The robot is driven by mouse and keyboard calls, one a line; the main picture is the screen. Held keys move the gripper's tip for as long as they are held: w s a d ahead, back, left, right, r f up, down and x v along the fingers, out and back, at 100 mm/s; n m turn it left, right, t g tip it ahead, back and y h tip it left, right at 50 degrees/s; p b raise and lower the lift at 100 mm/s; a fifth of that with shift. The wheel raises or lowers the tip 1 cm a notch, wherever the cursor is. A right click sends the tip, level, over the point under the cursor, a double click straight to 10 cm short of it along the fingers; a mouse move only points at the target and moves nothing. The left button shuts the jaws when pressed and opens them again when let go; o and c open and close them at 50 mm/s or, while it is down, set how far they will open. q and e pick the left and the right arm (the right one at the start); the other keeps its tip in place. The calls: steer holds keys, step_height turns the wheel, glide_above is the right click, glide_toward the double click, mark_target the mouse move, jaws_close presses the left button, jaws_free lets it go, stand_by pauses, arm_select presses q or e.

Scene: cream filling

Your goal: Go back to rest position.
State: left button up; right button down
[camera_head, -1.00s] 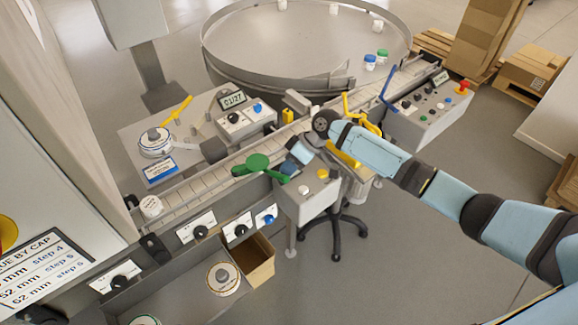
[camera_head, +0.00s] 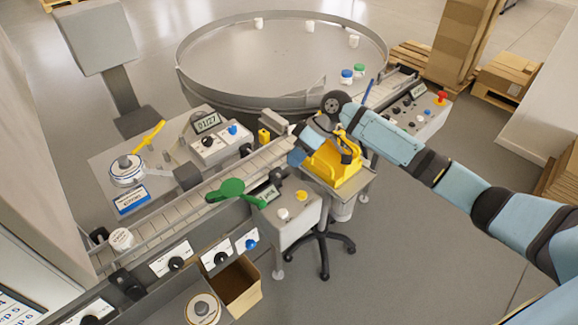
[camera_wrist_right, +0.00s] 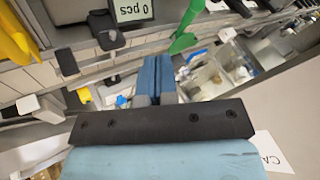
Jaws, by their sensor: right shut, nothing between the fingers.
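My right arm comes in from the right in the head view, and its gripper (camera_head: 299,156) hangs over the conveyor's near edge, beside a yellow bin. In the right wrist view the blue fingers of the right gripper (camera_wrist_right: 155,72) are together with nothing between them. The gripper is right of and above the green lever (camera_head: 232,190), apart from it. The green lever also shows in the right wrist view (camera_wrist_right: 187,28). My left gripper is not in view.
The conveyor (camera_head: 190,212) runs diagonally across, with a white jar (camera_head: 121,239) on its lower left. The yellow bin (camera_head: 335,168) stands on a small wheeled stand close to my right gripper. A round turntable (camera_head: 280,60) is behind. Grey floor (camera_head: 400,260) is free at the lower right.

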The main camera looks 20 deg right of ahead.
steer(key=shift+s+a+r, duration=0.1)
steer(key=shift+r, duration=0.05)
stand_by(0.3)
steer(key=s+a+f+t+h, duration=0.1)
steer(key=s+a+f, duration=0.3)
steer(key=s, duration=0.4)
steer(key=s+a+f+h, duration=0.1)
steer(key=s+a+f, duration=0.2)
steer(key=s+f, duration=0.35)
steer(key=s+d+r+m+t+h, duration=0.1)
steer(key=s+d+r+m+h, duration=0.2)
steer(key=s, duration=0.7)
steer(key=s+d+r+m+t+h, duration=0.15)
steer(key=s+d+m, duration=0.3)
steer(key=s, duration=0.55)
steer(key=w+a+f+n+t+y, duration=0.1)
steer(key=w+a+f+t, duration=0.2)
steer(key=f, duration=0.3)
steer(key=w+a+f+t+y+p, duration=0.1)
steer(key=w+a+f+t, duration=0.2)
steer(key=f, duration=0.3)
steer(key=shift+w+n+t, duration=0.2)
steer(key=shift+n+t, duration=0.15)
steer(key=shift+t, duration=0.3)
